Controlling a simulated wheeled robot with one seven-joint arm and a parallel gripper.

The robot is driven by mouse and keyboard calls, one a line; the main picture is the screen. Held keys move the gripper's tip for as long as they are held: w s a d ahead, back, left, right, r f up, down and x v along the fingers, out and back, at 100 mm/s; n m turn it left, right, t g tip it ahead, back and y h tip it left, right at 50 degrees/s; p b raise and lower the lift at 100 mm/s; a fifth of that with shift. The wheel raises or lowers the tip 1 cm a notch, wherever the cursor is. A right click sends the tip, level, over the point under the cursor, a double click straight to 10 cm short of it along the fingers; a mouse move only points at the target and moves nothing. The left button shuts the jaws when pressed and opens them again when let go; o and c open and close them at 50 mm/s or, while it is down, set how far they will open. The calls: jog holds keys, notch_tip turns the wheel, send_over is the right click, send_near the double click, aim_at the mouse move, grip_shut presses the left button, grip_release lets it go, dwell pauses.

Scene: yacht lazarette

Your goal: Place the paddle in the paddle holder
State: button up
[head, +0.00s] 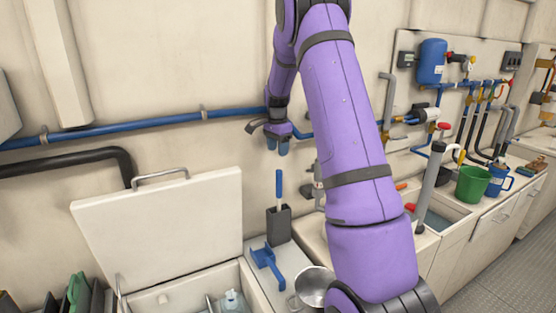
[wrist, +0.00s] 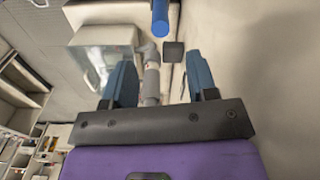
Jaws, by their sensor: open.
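A dark grey box-like holder (head: 278,225) stands on the counter by the wall. A blue stick-like handle (head: 279,187) rises upright at the holder's mouth; its lower end is hidden. I cannot tell for sure which blue item is the paddle. My gripper (head: 278,148) is open and empty, pointing down above the upright handle and apart from it. The wrist view shows its blue fingers (wrist: 161,82) spread, with a blue rod (wrist: 160,18) and a dark square (wrist: 173,52) beyond.
A raised white hatch lid (head: 160,230) stands to the left over an open bin. A metal pot (head: 312,284) sits right of the blue item. A blue pipe (head: 150,127) runs along the wall near my gripper. A sink, green bucket (head: 472,184) and blue mug (head: 497,180) are at right.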

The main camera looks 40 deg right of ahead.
jog(key=s+a+r+n+t, duration=0.1)
jog(key=s+a+r+n, duration=0.3)
jog(key=s+a+r, duration=0.35)
jog(key=s+a+r+n+t, duration=0.1)
jog(key=s+a+r+n, duration=0.35)
jog(key=a+r, duration=0.55)
jog(key=s+a+n+t, duration=0.1)
jog(key=s+a+n, duration=0.2)
jog(key=s, duration=0.4)
jog(key=s+a+n+t, duration=0.1)
jog(key=s+a+n, duration=0.2)
jog(key=s+a, duration=0.2)
jog(key=s+a+f+n+t, duration=0.1)
jog(key=s+a+n, duration=0.3)
jog(key=s, duration=0.6)
jog(key=shift+s+a, duration=0.3)
jog(key=shift+a, duration=0.15)
jog(key=shift+c, duration=0.3)
